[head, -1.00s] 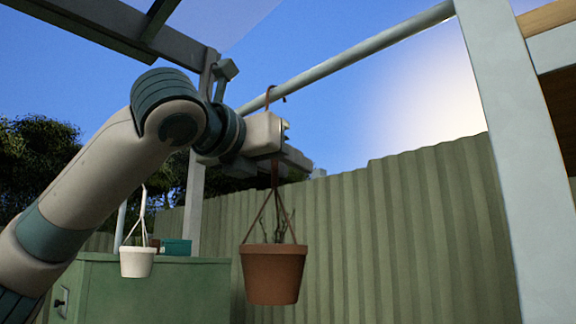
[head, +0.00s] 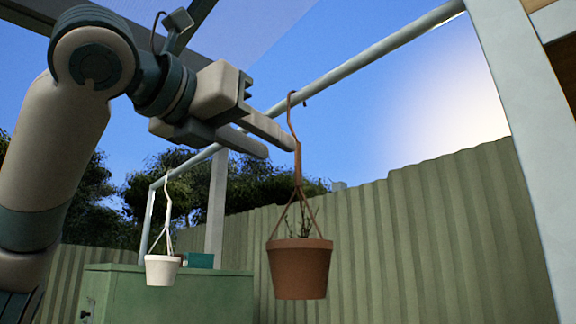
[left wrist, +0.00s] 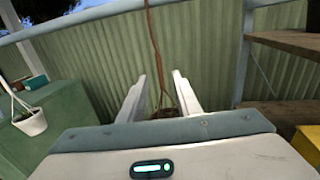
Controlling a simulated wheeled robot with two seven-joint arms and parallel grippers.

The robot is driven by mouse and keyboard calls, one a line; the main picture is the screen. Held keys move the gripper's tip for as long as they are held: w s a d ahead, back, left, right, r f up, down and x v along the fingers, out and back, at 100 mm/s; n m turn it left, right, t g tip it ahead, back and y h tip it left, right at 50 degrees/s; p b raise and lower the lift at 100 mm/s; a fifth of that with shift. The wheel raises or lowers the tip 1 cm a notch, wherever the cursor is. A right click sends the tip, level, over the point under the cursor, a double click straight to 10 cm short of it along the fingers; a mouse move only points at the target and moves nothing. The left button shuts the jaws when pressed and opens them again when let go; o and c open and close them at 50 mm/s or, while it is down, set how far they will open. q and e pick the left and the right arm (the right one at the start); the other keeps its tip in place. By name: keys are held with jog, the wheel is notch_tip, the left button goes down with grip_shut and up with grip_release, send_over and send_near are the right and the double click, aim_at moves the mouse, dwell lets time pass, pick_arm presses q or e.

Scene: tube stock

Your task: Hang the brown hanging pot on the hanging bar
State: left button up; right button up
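The brown hanging pot (head: 299,268) hangs upright by its brown hanger, whose hook top sits at the hanging bar (head: 375,55) and appears to be over it. In the left wrist view the brown hanger (left wrist: 154,45) runs up beyond the fingers, and part of the brown pot (left wrist: 165,113) shows low between them. My left gripper (head: 281,150) is open, to the left of the hanger, with its fingertips close to it. In the left wrist view the spread fingers (left wrist: 160,77) hold nothing. My right gripper is not in view.
A white pot (head: 162,270) hangs from the bar further left, above a green cabinet (head: 190,295) with a teal box (head: 200,260) on it. A pale post (head: 520,130) stands at right. A corrugated fence (head: 420,240) is behind. Wooden shelves (left wrist: 285,40) show in the left wrist view.

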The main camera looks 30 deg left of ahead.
pick_arm(q)
jog(key=s, duration=0.3)
jog(key=s+b, duration=0.1)
jog(key=s, duration=0.1)
jog(key=shift+s+a, duration=0.25)
jog(key=shift+a, duration=0.15)
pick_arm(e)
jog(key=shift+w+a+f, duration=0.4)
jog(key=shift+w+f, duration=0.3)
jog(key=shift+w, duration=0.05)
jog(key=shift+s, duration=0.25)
